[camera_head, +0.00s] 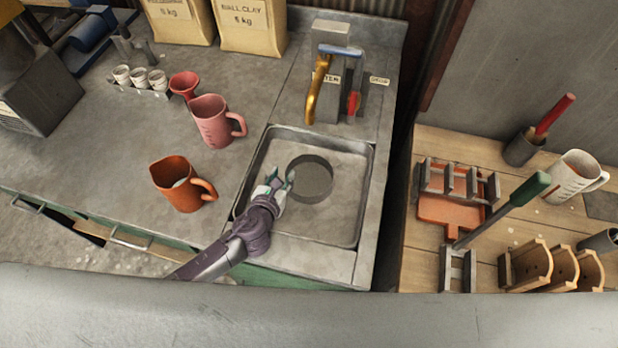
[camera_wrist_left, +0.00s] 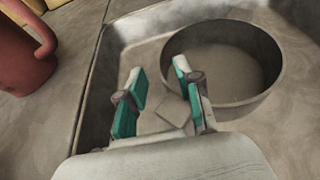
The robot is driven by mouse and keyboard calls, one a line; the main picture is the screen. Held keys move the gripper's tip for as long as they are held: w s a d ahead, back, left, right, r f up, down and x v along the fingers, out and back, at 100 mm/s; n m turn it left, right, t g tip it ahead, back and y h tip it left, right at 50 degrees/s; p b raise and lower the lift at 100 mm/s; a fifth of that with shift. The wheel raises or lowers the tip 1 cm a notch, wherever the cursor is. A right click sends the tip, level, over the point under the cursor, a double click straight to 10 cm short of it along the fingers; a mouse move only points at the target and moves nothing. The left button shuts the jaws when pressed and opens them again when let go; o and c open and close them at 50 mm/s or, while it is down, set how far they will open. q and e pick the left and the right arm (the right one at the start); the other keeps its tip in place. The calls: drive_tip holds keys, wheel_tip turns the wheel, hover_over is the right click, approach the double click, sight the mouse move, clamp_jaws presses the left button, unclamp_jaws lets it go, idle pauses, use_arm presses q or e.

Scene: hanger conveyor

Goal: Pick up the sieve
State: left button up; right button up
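The sieve (camera_head: 311,178) looks like a round grey pan with a low wall, resting in the metal sink basin (camera_head: 367,170). It also shows in the left wrist view (camera_wrist_left: 250,60), at the upper right, with its inside visible. My left gripper (camera_head: 281,179) is over the basin, at the left side of the sieve. In the left wrist view its two green-padded fingers (camera_wrist_left: 158,68) are apart with nothing between them. The right finger is close to the sieve's near-left wall; I cannot tell whether they touch. My right gripper is not in view.
A pink jug (camera_head: 212,122) and an orange jug (camera_head: 178,184) stand on the counter left of the sink. A tap with a gold handle (camera_head: 317,88) stands behind the basin. A wooden table (camera_head: 425,255) with tools is at the right. The basin's right side is clear.

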sight(286, 171)
use_arm(q)
drive_tip(key=x, duration=0.3)
drive_tip(key=shift+w+d+f, duration=0.1)
drive_tip(key=shift+f, duration=0.05)
drive_tip(key=shift+c, duration=0.5)
drive_tip(key=c, duration=0.5)
clamp_jaws()
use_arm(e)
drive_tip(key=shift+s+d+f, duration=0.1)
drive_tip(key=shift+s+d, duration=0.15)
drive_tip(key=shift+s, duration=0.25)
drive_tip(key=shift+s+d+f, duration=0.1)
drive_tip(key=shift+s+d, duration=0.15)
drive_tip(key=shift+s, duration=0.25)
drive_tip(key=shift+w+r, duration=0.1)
